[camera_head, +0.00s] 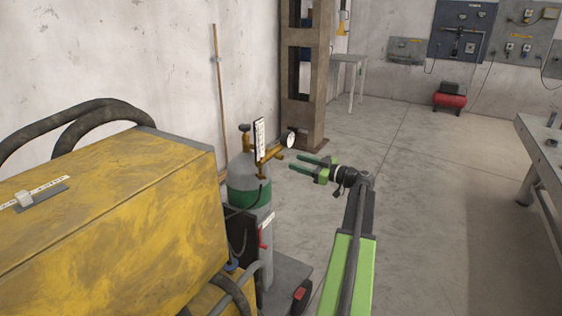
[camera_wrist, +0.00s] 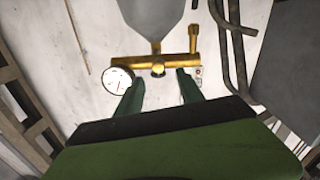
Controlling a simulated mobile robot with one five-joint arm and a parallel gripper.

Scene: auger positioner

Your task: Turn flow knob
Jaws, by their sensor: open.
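A brass regulator (camera_head: 270,154) sits on top of a grey and green gas cylinder (camera_head: 248,184), with a round white gauge (camera_head: 290,140) and an upright white flow scale (camera_head: 259,139). In the wrist view the brass bar (camera_wrist: 178,58) runs across, with the gauge (camera_wrist: 118,81) at its left. A small round brass knob (camera_wrist: 158,69) shows under the bar's middle; I cannot tell for sure that it is the flow knob. My gripper (camera_head: 295,162) is open and empty, to the right of the regulator. In the wrist view its fingertips (camera_wrist: 151,76) lie either side of the knob, apparently short of it.
A yellow welding machine (camera_head: 110,220) with thick hoses fills the left, close to the cylinder. A rusty steel column (camera_head: 303,85) stands behind my gripper. A workbench (camera_head: 545,150) is at the far right. The floor (camera_head: 430,210) between is clear.

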